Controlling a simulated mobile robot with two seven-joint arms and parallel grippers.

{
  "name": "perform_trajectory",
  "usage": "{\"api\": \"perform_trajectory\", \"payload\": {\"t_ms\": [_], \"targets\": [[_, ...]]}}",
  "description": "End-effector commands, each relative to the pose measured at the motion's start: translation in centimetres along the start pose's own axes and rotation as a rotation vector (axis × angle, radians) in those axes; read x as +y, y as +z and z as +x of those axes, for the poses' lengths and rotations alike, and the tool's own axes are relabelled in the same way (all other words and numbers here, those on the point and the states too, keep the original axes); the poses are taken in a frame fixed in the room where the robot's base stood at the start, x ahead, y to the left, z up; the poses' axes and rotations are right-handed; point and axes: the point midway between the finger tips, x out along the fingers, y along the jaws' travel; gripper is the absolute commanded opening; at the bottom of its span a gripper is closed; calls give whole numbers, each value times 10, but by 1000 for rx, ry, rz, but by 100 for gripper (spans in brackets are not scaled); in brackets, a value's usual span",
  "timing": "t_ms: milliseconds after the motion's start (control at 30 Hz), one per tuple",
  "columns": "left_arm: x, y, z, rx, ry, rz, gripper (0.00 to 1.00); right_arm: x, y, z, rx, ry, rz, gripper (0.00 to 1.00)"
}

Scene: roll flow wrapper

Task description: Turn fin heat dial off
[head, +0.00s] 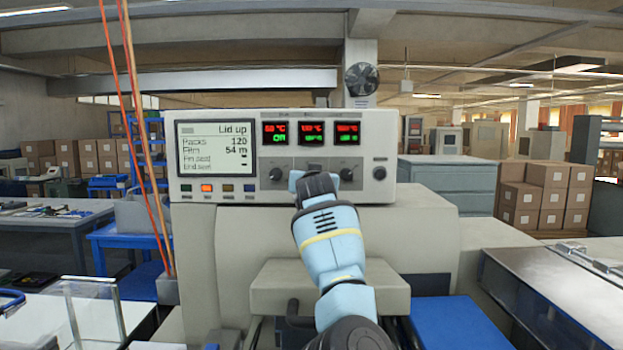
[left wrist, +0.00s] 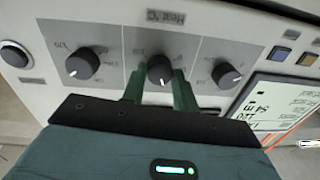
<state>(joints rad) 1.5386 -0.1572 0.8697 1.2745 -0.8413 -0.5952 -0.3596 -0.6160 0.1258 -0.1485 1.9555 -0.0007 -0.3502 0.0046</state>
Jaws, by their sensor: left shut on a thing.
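The heat panel carries a row of three black dials. In the left wrist view, upside down, the middle dial (left wrist: 159,68) sits between the two green fingers of my left gripper (left wrist: 159,88), which is shut on it. The left dial (left wrist: 82,63) and right dial (left wrist: 226,75) stand free on either side. In the head view my left gripper (head: 314,184) reaches the panel and hides the middle dial; the outer dials (head: 275,174) and (head: 346,174) show. The dial labels are too small to read surely. My right gripper is not in view.
Three red-and-green readouts (head: 311,132) sit above the dials. A screen (head: 216,148) reads "Lid up", with coloured buttons (head: 206,188) below it. Orange cables (head: 140,130) hang at left.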

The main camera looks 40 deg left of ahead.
Motion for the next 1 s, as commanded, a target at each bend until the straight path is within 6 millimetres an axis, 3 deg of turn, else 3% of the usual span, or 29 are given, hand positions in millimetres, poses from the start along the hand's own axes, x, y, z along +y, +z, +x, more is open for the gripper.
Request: {"api": "perform_trajectory", "payload": {"t_ms": [1000], "targets": [[1, 0, 0, -57, 8, -907, 6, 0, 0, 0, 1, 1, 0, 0]]}}
